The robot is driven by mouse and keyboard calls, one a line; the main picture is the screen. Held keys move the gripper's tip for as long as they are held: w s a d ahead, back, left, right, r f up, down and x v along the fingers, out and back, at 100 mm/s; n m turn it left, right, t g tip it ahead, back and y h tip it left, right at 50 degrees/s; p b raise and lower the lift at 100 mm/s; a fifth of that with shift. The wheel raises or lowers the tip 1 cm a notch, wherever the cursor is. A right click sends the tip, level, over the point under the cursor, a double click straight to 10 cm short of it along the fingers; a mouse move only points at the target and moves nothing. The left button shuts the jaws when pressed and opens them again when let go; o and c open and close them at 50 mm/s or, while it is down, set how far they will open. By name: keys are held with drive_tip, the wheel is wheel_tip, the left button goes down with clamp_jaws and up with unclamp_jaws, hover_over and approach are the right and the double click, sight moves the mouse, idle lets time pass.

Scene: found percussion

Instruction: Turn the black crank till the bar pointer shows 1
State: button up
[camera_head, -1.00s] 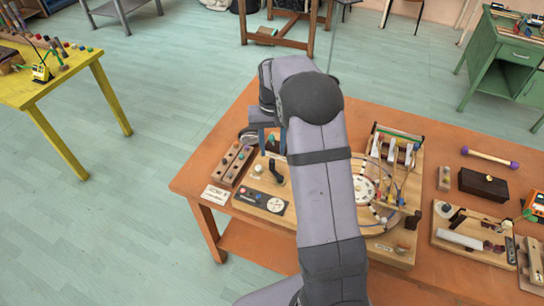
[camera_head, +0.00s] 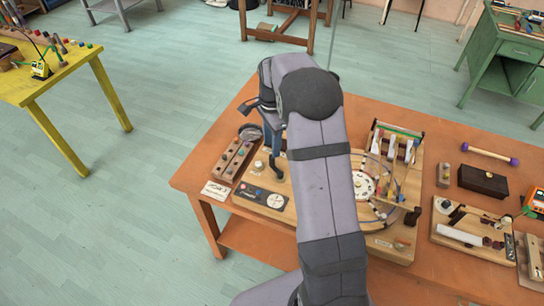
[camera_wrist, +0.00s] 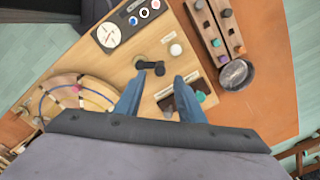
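The black crank (camera_wrist: 150,67) stands on a light wooden board, its dark arm lying roughly level in the wrist view. In the head view the crank (camera_head: 276,170) shows just below my gripper. My gripper (camera_wrist: 158,84) is open, its two blue fingers apart and pointing toward the crank. Nothing shows between the fingers, and the crank lies just beyond their tips. A white round dial (camera_wrist: 108,35) with a dark bar pointer sits on a black panel on the same board. The dial (camera_head: 275,201) also shows in the head view, too small to read its number.
A white knob (camera_wrist: 175,49) stands close beside the crank. Wooden strips with coloured pegs (camera_wrist: 218,28) and a dark round dish (camera_wrist: 236,74) lie on the table to the right. A round wooden wheel (camera_wrist: 85,97) is at left.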

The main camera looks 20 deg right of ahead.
sight(276, 167)
drive_tip(key=shift+f+p, duration=1.15)
drive_tip(key=shift+f, duration=2.25)
clamp_jaws()
